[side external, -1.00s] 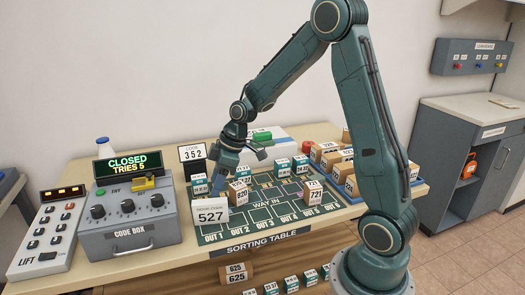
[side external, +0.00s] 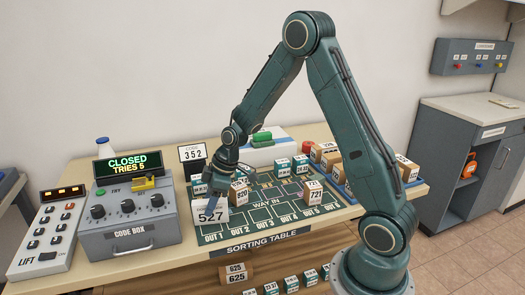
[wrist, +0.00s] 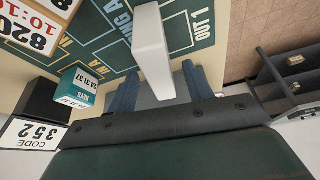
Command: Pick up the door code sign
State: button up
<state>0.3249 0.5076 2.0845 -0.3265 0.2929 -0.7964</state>
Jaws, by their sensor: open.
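The door code sign (side external: 211,213) is a small white upright plate reading 527, standing at the front left of the sorting table near OUT 1. My gripper (side external: 211,196) points down at the sign, its blue fingers close to the sign's top. In the wrist view the sign is a white block (wrist: 150,45) seen from above, its lower end lying between the two spread fingers of my gripper (wrist: 160,88). The gripper is open. Whether a finger touches the sign cannot be told.
A parcel marked 820 (side external: 239,193) and a teal box (wrist: 79,85) stand close by. A black-framed CODE 352 sign (side external: 192,153) is behind. The grey code box (side external: 128,220) is to the left. More parcels (side external: 312,192) stand to the right.

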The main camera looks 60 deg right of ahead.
aim_at(207, 201)
jog(key=shift+x, duration=1.35)
jog(key=shift+f, duration=0.25)
jog(key=c, duration=1.1)
jog(key=shift+r, duration=0.15)
notch_tip(207, 201, up, 20)
dwell(0.4)
jog(key=shift+r, duration=0.1)
